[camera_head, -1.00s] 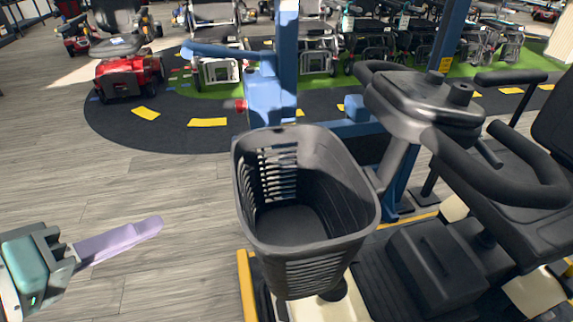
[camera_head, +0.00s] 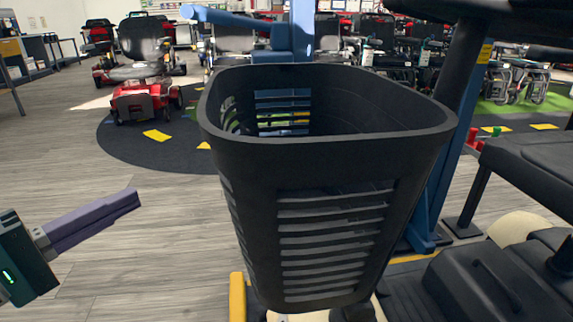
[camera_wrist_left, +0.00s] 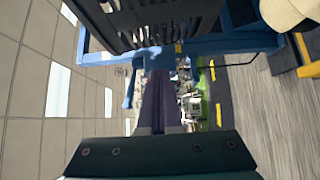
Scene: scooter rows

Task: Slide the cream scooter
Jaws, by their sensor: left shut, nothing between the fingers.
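The cream scooter (camera_head: 515,228) fills the right side of the head view, close to me. Its black front basket (camera_head: 330,170) stands in the middle and hides much of its front. Cream body panels and the dark floor and seat parts show at the lower right. My left gripper (camera_head: 136,197), with purple fingers, is at the lower left, shut and empty, apart from the basket with bare floor between. In the left wrist view its shut fingers (camera_wrist_left: 158,100) point away from the camera, and dark slats show at the top. My right gripper is not in view.
A blue post (camera_head: 302,30) with a side arm stands behind the basket. A yellow edge (camera_head: 237,297) lies at the scooter's near left. A red scooter (camera_head: 145,98) stands on the dark track, with rows of mobility vehicles behind. The wood-look floor (camera_head: 120,245) at left is free.

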